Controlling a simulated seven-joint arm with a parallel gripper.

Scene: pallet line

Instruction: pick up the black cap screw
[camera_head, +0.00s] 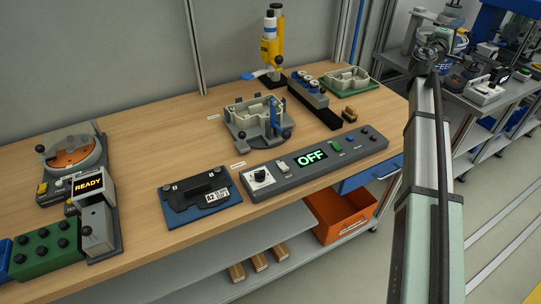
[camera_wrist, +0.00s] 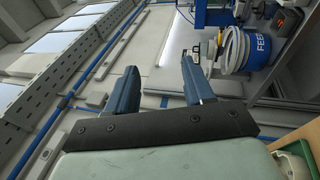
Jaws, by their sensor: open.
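I cannot clearly make out a single black cap screw in either view. The green block (camera_head: 48,252) at the front left of the bench carries several small black round heads, too small to tell whether they are screws. My gripper (camera_wrist: 160,84) is open and empty in the wrist view, its two blue fingers apart with only the room's background between them. In the head view my arm rises along the right side, away from the bench top, and its fingers cannot be made out there.
On the wooden bench (camera_head: 150,140) stand a control box (camera_head: 320,159) reading OFF, a black fixture on a blue plate (camera_head: 205,219), a grey clamp fixture (camera_head: 250,112), a yellow-white tool (camera_head: 272,45) and a READY unit (camera_head: 90,186). An orange bin (camera_head: 345,215) sits below.

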